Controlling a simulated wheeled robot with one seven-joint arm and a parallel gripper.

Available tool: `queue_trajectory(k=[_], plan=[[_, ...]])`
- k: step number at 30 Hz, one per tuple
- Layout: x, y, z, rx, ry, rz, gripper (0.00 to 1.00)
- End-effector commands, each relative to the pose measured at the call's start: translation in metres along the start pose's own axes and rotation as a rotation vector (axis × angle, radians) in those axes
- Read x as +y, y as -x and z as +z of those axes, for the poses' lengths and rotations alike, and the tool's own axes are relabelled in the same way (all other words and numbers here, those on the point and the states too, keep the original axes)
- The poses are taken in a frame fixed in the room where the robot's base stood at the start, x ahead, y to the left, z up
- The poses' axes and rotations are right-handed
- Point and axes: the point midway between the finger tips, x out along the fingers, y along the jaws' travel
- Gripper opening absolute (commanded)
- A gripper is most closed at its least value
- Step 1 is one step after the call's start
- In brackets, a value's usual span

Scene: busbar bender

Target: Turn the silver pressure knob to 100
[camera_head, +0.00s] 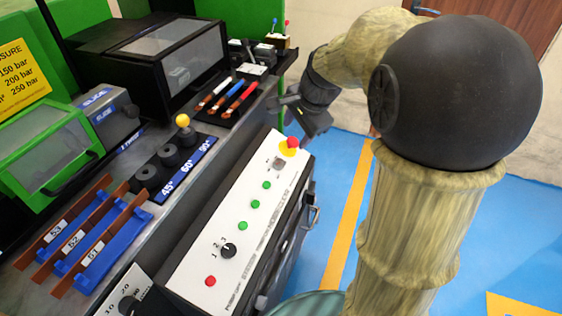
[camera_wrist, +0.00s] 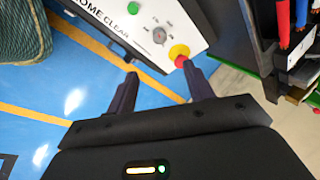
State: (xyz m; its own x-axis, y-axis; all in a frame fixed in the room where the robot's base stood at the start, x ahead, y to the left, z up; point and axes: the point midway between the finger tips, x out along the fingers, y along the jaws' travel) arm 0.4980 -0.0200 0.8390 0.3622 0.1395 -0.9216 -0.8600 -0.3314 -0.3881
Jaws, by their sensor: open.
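A small silver knob (camera_head: 279,163) sits on the white sloped control panel (camera_head: 200,262), beside the red emergency button (camera_head: 291,143) on its yellow base. In the wrist view the silver knob (camera_wrist: 159,36) lies ahead of the fingertips, with small marks around it that are too blurred to read. My gripper (camera_head: 291,114) is open and empty, above and beyond the panel's far end. In the wrist view my gripper (camera_wrist: 160,70) has its two dark fingers spread apart, and the red button (camera_wrist: 181,61) appears close to the right fingertip. I see no contact with the knob.
Green buttons (camera_head: 255,204), a black selector (camera_head: 228,250) and a red button (camera_head: 210,281) line the panel. A black dial (camera_head: 129,305) is at the lower left. Colored-handled tools (camera_head: 240,96) lie behind the panel.

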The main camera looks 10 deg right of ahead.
Motion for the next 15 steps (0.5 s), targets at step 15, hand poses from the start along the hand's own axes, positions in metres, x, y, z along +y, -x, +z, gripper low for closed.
queue_trajectory(k=[15], plan=[[0.002, -0.083, 0.001, -0.002, 0.001, 0.004, 0.52]])
